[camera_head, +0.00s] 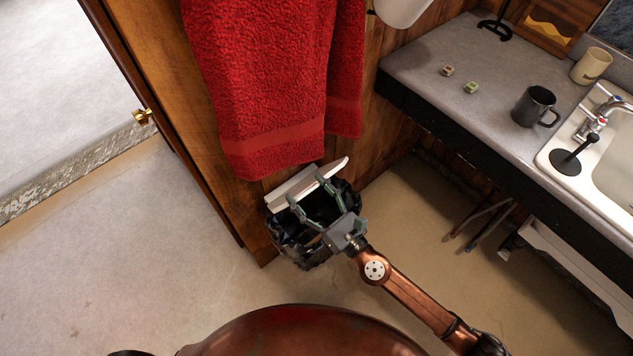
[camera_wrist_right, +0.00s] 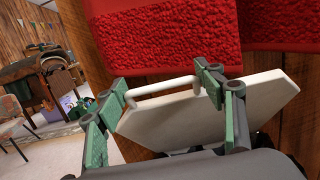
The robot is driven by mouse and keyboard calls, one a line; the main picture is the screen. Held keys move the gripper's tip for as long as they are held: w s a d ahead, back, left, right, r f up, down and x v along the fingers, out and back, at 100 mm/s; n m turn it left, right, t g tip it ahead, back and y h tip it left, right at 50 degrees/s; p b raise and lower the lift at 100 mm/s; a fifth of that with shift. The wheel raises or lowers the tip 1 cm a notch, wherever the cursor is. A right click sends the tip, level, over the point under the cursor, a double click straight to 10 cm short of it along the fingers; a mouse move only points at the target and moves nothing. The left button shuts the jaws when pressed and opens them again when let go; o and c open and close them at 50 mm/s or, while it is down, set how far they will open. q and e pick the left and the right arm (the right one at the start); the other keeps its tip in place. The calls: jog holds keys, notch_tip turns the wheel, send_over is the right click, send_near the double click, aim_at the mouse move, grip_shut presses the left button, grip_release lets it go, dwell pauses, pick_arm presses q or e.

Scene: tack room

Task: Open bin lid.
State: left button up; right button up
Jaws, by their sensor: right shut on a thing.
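The bin (camera_head: 290,240) stands on the floor below a red towel, with black liner showing around its open mouth. Its white lid (camera_head: 283,193) is tilted up on the towel side. In the right wrist view the pale lid (camera_wrist_right: 205,122) fills the middle, with a white bar handle (camera_wrist_right: 165,88) along its edge. My right gripper (camera_head: 311,189) is over the bin, its green fingers at the lid. In the wrist view the gripper (camera_wrist_right: 167,91) is shut on the lid at its handle; the exact contact is partly hidden. My left gripper is not in view.
A red towel (camera_head: 265,80) hangs just behind the lid on a wooden wall. A grey counter (camera_head: 430,65) with a dark mug (camera_head: 534,106) and a sink (camera_head: 610,170) is at right. A door with a brass knob (camera_head: 142,117) is left. The floor at left is clear.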

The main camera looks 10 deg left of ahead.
jog(key=shift+d+f, duration=0.1)
jog(key=shift+d, duration=0.1)
jog(key=o, duration=1.4)
jog(key=shift+o, duration=0.3)
jog(key=shift+s, duration=0.1)
jog(key=v, duration=1.2)
